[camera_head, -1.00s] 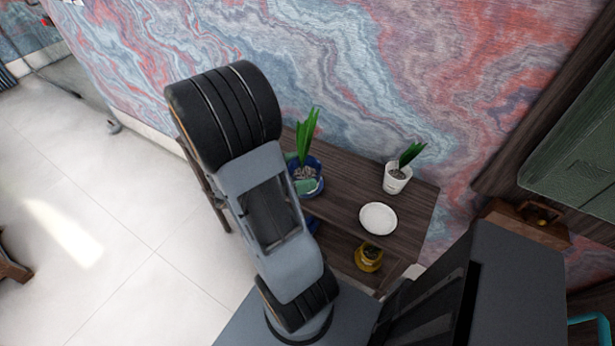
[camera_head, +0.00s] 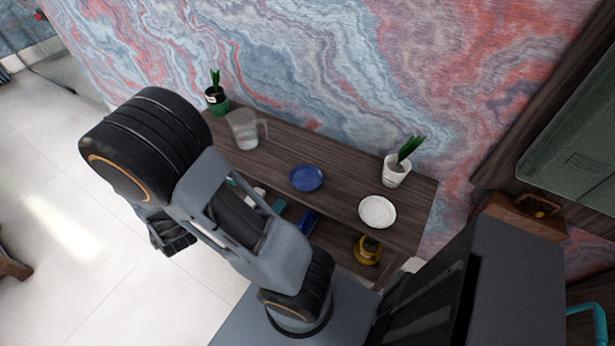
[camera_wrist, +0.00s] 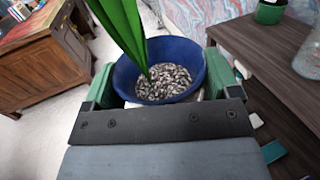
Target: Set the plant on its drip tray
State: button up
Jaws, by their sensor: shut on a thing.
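In the wrist view a plant with long green leaves and gravel stands in a blue pot (camera_wrist: 190,88). My gripper (camera_wrist: 157,90) is shut on this pot, with a green finger on each side. The pot is held beside the desk, over the floor; in the head view my arm hides it and the gripper. A round blue drip tray (camera_head: 307,178) lies empty on the desk top. A white drip tray (camera_head: 377,211) lies empty to its right.
On the desk (camera_head: 335,165), a white-potted plant (camera_head: 396,174) stands at the back right. A glass pitcher (camera_head: 243,131) and green-potted plant (camera_head: 217,102) stand at the left end. A yellow pot (camera_head: 367,251) and small items sit on the lower shelf.

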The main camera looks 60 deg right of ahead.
aim_at(305, 178)
jog(key=z, duration=0.25)
jog(key=k, duration=0.85)
jog(key=u, duration=0.85)
